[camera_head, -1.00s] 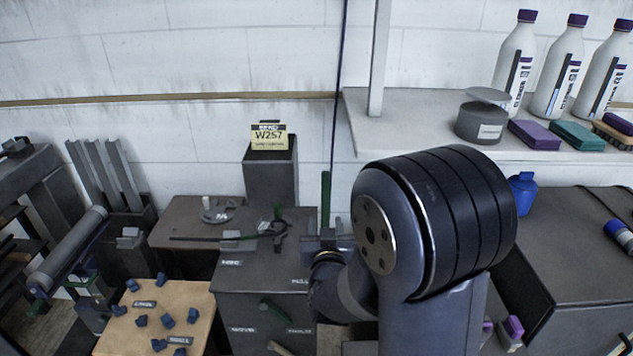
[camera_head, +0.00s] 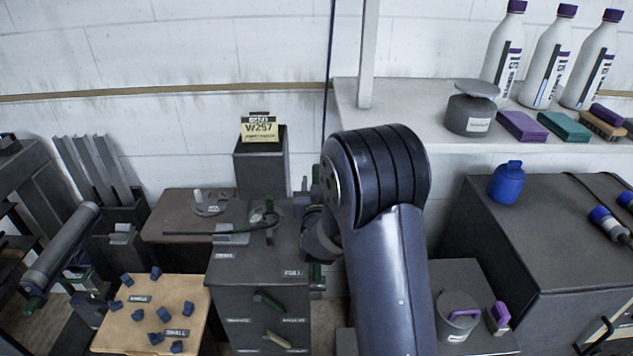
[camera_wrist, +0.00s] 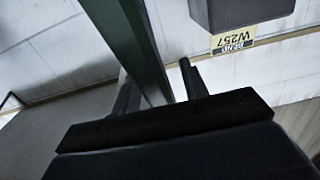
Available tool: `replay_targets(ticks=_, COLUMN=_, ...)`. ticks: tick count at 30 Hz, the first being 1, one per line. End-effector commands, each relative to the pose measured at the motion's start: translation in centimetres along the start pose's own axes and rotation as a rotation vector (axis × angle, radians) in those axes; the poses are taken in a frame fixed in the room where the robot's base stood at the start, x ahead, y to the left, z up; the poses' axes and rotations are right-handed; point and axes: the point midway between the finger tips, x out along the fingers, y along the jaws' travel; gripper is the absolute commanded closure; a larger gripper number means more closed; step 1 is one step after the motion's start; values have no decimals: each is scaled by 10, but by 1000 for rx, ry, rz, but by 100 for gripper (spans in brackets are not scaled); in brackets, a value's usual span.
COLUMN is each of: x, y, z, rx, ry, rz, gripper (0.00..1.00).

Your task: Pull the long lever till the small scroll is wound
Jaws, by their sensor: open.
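A long green bar, which looks like the lever, shows in the wrist view (camera_wrist: 143,45), running between the two fingers of my gripper (camera_wrist: 157,90). The jaws are open around it; I cannot tell whether they touch it. In the head view my gripper (camera_head: 311,190) is at the right edge of a dark cabinet (camera_head: 232,275), partly hidden by my wrist. The bar is mostly hidden there. A grey roller (camera_head: 62,250) with a green end lies at the left; I cannot tell whether it is the small scroll.
A dark rod (camera_head: 205,233) lies across the cabinet top. A dark post (camera_head: 262,165) with a yellow W257 sign (camera_head: 262,130) stands behind. A tan board (camera_head: 150,310) holds several blue pieces. A blue jar (camera_head: 509,182) stands on the right cabinet; bottles line the shelf (camera_head: 420,140).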

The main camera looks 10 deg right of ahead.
Motion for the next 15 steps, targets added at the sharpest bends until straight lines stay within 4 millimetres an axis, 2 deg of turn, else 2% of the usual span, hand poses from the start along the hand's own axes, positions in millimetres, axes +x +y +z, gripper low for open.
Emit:
replay_targets(ticks=8, x=2, y=0, z=0, rx=0, ry=0, rz=0, gripper=58)
replay_targets(ticks=15, x=1, y=0, z=0, rx=0, ry=0, rz=0, gripper=77)
